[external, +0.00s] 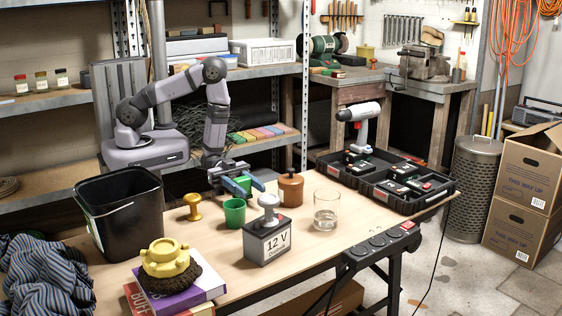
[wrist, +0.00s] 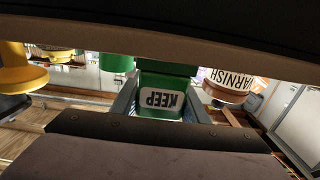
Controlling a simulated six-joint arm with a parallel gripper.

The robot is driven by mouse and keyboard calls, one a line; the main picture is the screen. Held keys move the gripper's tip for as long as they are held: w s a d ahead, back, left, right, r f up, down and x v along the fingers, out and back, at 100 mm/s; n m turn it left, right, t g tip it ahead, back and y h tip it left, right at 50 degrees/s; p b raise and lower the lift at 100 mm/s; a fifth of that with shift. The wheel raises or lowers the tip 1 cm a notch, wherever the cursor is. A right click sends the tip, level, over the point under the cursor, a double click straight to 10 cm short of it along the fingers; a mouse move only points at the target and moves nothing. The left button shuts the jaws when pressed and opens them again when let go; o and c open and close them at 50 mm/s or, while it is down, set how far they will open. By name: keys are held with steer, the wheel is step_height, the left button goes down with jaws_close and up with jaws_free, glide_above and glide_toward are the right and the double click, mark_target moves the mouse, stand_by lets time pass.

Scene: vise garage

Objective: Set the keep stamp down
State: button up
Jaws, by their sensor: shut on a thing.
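The keep stamp is a green block with a white label reading KEEP, upside down in the wrist view (wrist: 160,103). My gripper (external: 244,186) is shut on it, with a finger on each side of the block. In the external view the gripper hangs over the back middle of the wooden table (external: 215,262), just behind and above a green cup (external: 234,212).
A yellow stamp-like piece (external: 193,207) stands left of the cup, a brown varnish pot (external: 290,189) right of the gripper. A 12 V battery (external: 267,242) with a grey-handled piece (external: 268,207) on top and a glass (external: 327,210) stand nearer. A black bin (external: 122,212) stands left.

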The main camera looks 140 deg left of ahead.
steer(key=shift+f, duration=0.55)
steer(key=shift+f, duration=0.1)
steer(key=shift+f, duration=0.15)
steer(key=o, duration=1.1)
steer(key=shift+c, duration=0.2)
steer(key=shift+r, duration=0.25)
steer(key=s+b, duration=0.1)
steer(key=s, duration=1.1)
